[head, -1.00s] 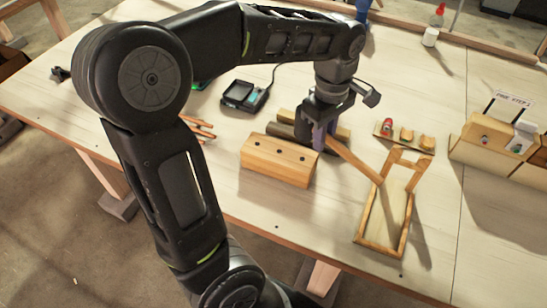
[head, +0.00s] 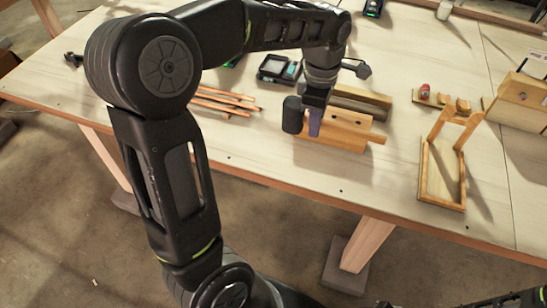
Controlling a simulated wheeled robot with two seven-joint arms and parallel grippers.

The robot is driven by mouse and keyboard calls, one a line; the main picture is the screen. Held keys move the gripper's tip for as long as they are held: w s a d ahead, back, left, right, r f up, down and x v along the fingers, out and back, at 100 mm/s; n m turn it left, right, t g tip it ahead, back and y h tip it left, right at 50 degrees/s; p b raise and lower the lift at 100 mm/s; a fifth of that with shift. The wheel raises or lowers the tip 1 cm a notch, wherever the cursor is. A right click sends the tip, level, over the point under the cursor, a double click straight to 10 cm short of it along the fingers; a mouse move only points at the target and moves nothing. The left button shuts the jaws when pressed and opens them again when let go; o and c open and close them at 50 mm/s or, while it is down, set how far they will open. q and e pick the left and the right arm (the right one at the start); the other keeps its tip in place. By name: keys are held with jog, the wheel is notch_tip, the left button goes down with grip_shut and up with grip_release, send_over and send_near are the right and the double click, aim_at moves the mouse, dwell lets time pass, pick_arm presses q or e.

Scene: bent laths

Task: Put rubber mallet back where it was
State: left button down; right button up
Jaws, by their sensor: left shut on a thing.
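The rubber mallet has a dark head (head: 293,115) and a pale wooden handle (head: 376,139). My left gripper (head: 315,122) is shut on the mallet's handle close to the head. The head points left and the handle runs right, in front of a wooden block with dark holes (head: 350,118). The handle's tip shows past the block's right end. I cannot tell whether the mallet touches the block or the table. The gripper hides part of the handle and block.
Thin wooden sticks (head: 225,99) lie left of the mallet; a black device (head: 279,70) is behind. A lath frame with an upright stand (head: 441,172) stands right, near small items on a wooden strip (head: 443,101). Bare table (head: 385,185) lies between block and frame.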

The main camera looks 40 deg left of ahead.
pick_arm(q)
jog(key=shift+w+d, duration=0.15)
jog(key=shift+w, duration=0.15)
jog(key=shift+s, duration=0.15)
jog(key=shift+f, duration=0.15)
send_over(312, 160)
jog(key=f, duration=0.6)
jog(key=shift+a+p, duration=0.2)
jog(key=shift+p, duration=0.2)
jog(key=shift+f+p, duration=0.3)
jog(key=shift+f, duration=1.55)
jog(key=shift+f, duration=0.1)
